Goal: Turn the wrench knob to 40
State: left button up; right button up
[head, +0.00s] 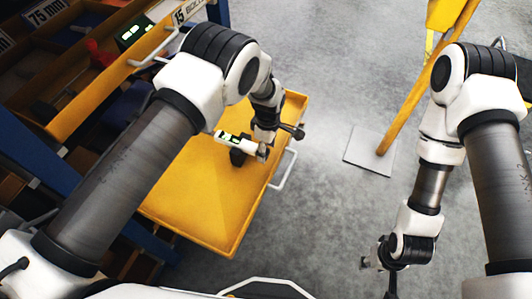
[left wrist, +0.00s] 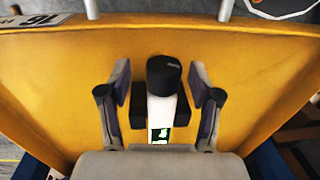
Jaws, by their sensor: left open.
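The wrench is white with a small green-lit display; it lies on the yellow drawer floor in the head view (head: 228,138) and in the left wrist view (left wrist: 160,112). Its black round knob (left wrist: 163,75) is at the end towards the drawer's handle side. Black blocks flank the white body. The display (left wrist: 159,136) is too small to read. My left gripper (head: 272,142) is over the wrench; in the left wrist view (left wrist: 160,98) its fingers are open, one on each side of the knob, with gaps. My right gripper (head: 382,273) hangs away at lower right, its fingers unclear.
The yellow drawer (head: 190,200) has raised rims and a white handle (head: 285,168) on its right side. A shelf rack with bins (head: 60,60) stands at left. A yellow post on a base plate (head: 370,150) stands on open grey floor at right.

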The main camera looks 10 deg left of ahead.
pick_arm(q)
jog(key=shift+s+f, duration=0.1)
jog(key=shift+f, duration=0.25)
jog(key=shift+s, duration=0.2)
jog(key=shift+f, duration=0.1)
jog(key=c, duration=1.2)
jog(key=shift+o, duration=0.2)
